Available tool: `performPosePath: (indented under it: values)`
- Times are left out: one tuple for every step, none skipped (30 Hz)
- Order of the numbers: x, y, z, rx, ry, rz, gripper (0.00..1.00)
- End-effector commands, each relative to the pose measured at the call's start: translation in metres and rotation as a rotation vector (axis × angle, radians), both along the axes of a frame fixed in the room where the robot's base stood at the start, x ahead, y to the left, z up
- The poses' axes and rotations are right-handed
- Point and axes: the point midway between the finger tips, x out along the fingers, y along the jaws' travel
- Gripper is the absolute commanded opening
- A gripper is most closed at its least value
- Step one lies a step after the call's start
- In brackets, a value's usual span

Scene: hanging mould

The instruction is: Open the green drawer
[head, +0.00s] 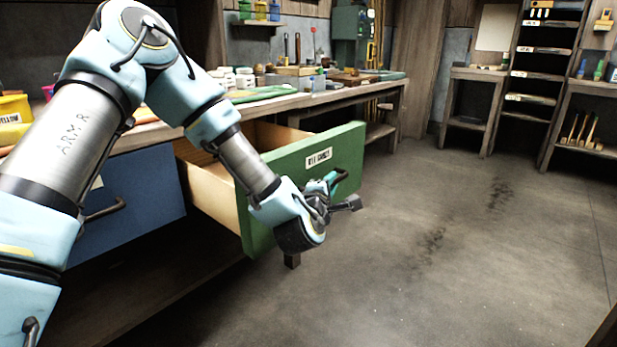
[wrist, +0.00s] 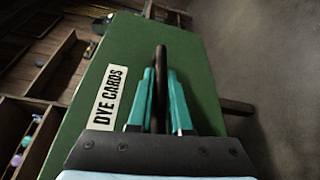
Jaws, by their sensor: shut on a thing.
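The green drawer (head: 345,150) is pulled well out of the bench, its pale wooden side and part of its inside showing in the head view. Its front has a white "DYE CARDS" label, and it fills much of the wrist view (wrist: 120,60). My gripper (wrist: 160,95) is shut on the drawer's dark bar handle (wrist: 160,60), with one teal finger on each side of it. In the head view my gripper (head: 333,181) is at the drawer front, and my wrist hides part of the front and most of the handle.
A blue drawer (head: 130,205) with a dark handle is closed to the left. The workbench top (head: 290,100) above holds tools, jars and a green cloth. The concrete floor (head: 450,240) in front and to the right is clear. Shelves (head: 540,70) stand at the back right.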

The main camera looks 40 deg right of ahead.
Motion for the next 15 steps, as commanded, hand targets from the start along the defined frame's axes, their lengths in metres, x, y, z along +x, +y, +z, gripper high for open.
performPosePath:
  values:
    - [-0.009,-0.001,-0.003,0.003,0.004,-0.003,0.0]
    - [-0.013,-0.002,-0.002,0.003,0.003,-0.004,0.0]
    - [-0.018,-0.003,-0.002,0.002,0.003,-0.003,0.0]
    - [-0.02,-0.003,-0.002,0.003,0.003,-0.002,0.0]
    - [-0.023,-0.004,-0.002,0.003,0.002,-0.001,0.0]
    - [-0.025,-0.004,-0.002,0.003,0.002,-0.002,0.0]
    - [-0.027,-0.005,-0.002,0.003,0.002,-0.002,0.0]
    - [-0.028,-0.005,-0.002,0.003,0.002,-0.001,0.0]
    - [-0.029,-0.005,-0.002,0.003,0.002,-0.001,0.0]
    - [-0.03,-0.005,-0.002,0.003,0.002,0.0,0.0]
    - [-0.03,-0.005,-0.002,0.003,0.002,0.0,0.0]
    - [-0.031,-0.005,-0.002,0.003,0.002,0.0,0.0]
    - [-0.031,-0.005,-0.002,0.003,0.002,0.0,0.0]
    - [-0.031,-0.005,-0.002,0.003,0.002,0.0,0.0]
    - [-0.031,-0.005,-0.002,0.003,0.002,0.001,0.0]
